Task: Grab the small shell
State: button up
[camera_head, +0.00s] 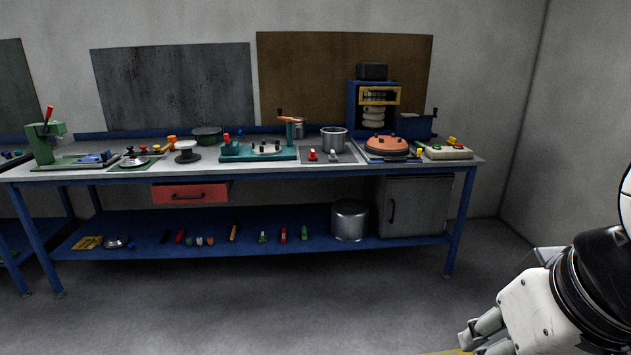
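No thing is plainly marked as the small shell. A larger metal pot (350,222) stands on the blue lower shelf. My gripper (470,341) is at the lower right, in front of the bench and far from these things. Its fingers point left and sit near the bottom edge of the picture. I see nothing held, but whether the fingers are open or shut is unclear.
A grey cabinet (414,206) stands below. The floor (300,305) in front is clear.

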aim_at(333, 137)
jog(key=i, duration=1.9)
jog(key=i+u, duration=0.15)
jog(key=i, duration=0.45)
jog(key=i+l+u, duration=0.1)
jog(key=i, duration=0.5)
jog(key=i+l+u, duration=0.15)
jog(key=i, duration=0.5)
jog(key=i+l+u, duration=0.3)
jog(key=i+l, duration=0.05)
jog(key=i, duration=0.1)
